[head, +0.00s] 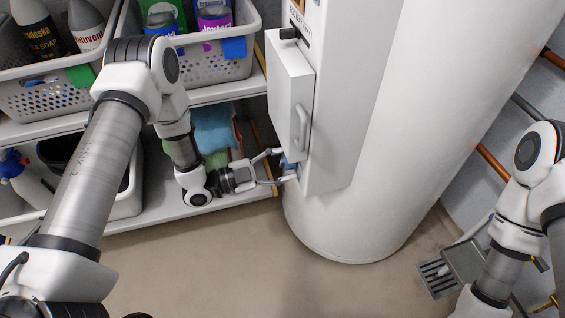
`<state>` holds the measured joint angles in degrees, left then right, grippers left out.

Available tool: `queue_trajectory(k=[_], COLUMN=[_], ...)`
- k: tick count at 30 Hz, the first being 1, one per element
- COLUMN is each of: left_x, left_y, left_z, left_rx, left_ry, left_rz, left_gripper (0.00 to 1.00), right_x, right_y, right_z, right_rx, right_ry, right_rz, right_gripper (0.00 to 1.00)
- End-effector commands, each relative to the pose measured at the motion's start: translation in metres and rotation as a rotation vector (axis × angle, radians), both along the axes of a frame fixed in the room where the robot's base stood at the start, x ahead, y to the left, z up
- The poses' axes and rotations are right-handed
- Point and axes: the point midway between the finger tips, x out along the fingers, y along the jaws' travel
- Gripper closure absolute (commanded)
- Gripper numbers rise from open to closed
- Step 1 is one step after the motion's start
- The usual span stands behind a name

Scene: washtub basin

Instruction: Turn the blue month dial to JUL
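A small blue piece (288,163), which looks like the month dial, shows low on the left side of the white housing on the tall white tank. Its markings and any month letters cannot be read, and it is partly hidden by my gripper. My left gripper (283,166) reaches in from the left at the dial. Its two fingers are spread apart, one above and one below the blue piece; whether they touch it cannot be told. My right arm is at the right edge, and its gripper is not in view.
The white tank (400,110) fills the middle right. A box with a handle (301,127) juts out above the dial. Shelves with a white basket (215,68) of bottles stand at left. Pipes (492,162) run along the right wall. A grey grate (436,277) lies on the floor.

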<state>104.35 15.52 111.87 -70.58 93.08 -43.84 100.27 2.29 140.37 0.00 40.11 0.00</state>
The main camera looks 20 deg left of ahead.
Motion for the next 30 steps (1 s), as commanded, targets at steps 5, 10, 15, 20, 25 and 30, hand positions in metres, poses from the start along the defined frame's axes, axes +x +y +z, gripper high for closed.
queue_trajectory(k=[5, 10, 15, 20, 25, 30], left_x=[0.0, -0.001, -0.014, -0.038, -0.059, -0.068], left_y=[0.0, 0.002, 0.024, 0.059, 0.088, 0.098], left_z=[0.001, 0.001, -0.001, -0.004, -0.006, -0.008], left_rx=[-0.001, -0.002, -0.004, -0.005, -0.004, -0.002], left_ry=[-0.002, -0.001, 0.0, 0.0, -0.002, -0.001], left_rz=[0.0, 0.002, 0.008, 0.009, 0.006, 0.001], left_gripper=[0.35, 0.35, 0.35, 0.35, 0.35, 0.35], right_x=[0.0, 0.0, 0.0, 0.0, 0.0, 0.0], right_y=[0.0, 0.0, 0.0, 0.0, 0.0, 0.0], right_z=[0.0, 0.0, 0.0, 0.0, 0.0, 0.0], right_rx=[0.0, 0.0, 0.0, 0.0, 0.0, 0.0], right_ry=[0.0, 0.0, 0.0, 0.0, 0.0, 0.0], right_rz=[0.0, 0.0, 0.0, 0.0, 0.0, 0.0], right_gripper=[1.0, 1.0, 1.0, 1.0, 1.0, 1.0])
